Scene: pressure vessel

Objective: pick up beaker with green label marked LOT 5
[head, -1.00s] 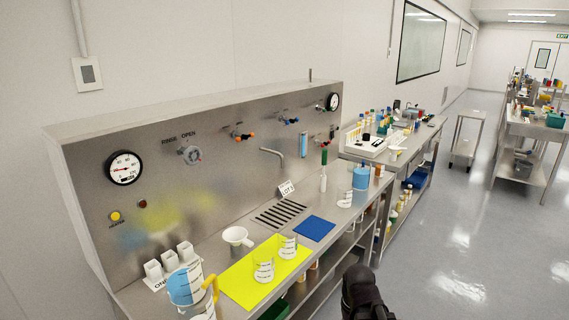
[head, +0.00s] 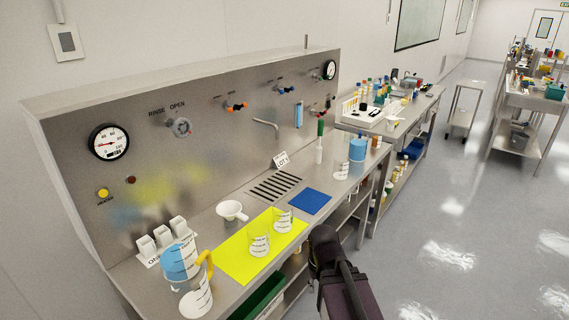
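Two clear beakers with white markings stand on the yellow mat (head: 232,262): one in front (head: 260,244) and one behind it (head: 283,221). Another small clear beaker (head: 341,171) stands further along the bench. The dark end of my arm, with my gripper (head: 324,240), is in front of the bench, right of the mat and apart from the beakers. Its fingers cannot be told apart.
The steel bench has a back panel with gauges and valves (head: 180,127). A white funnel (head: 232,210), white blocks (head: 162,237), a blue mat (head: 310,201), a small lot sign (head: 281,161) and a blue container (head: 358,150) stand on it. The floor (head: 450,240) at right is clear.

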